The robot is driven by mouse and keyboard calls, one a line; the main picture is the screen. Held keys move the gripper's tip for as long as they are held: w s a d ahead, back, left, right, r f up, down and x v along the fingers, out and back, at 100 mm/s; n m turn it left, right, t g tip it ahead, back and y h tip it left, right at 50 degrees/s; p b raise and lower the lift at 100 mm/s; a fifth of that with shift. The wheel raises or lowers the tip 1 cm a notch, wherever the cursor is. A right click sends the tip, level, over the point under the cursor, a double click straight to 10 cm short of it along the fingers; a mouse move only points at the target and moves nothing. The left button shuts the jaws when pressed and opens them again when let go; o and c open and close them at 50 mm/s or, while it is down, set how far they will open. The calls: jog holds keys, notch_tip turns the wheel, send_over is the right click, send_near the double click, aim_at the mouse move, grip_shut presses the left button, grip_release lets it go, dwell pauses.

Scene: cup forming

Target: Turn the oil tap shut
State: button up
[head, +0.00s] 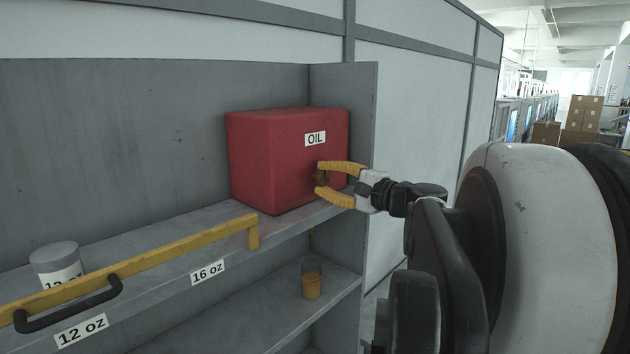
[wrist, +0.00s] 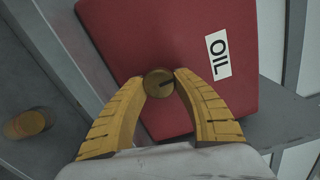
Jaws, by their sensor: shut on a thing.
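A red oil box (head: 265,160) with an OIL label stands on the upper grey shelf in the head view; it also fills the upper middle of the wrist view (wrist: 130,40). The oil tap is a small brass knob (wrist: 158,83) on the front of the box, with a dark slot on its face. My gripper (head: 321,178) reaches in from the right, and its yellow fingers are closed on the two sides of the tap. In the wrist view the fingertips (wrist: 160,84) touch the knob left and right. In the head view the fingers partly hide the tap.
A cup with amber liquid (head: 311,282) stands on the lower shelf below the box. A yellow bar (head: 170,257) with a black handle (head: 70,308) runs along the upper shelf's front. A grey-lidded can (head: 56,262) stands at left. A side panel (head: 360,120) is close right of the box.

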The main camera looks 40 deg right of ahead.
jog(key=shift+m, duration=0.6)
jog(key=o, duration=1.2)
jog(key=shift+w, duration=0.1)
jog(key=shift+c, duration=0.2)
jog(key=s, duration=1.2)
jog(key=shift+d, duration=0.45)
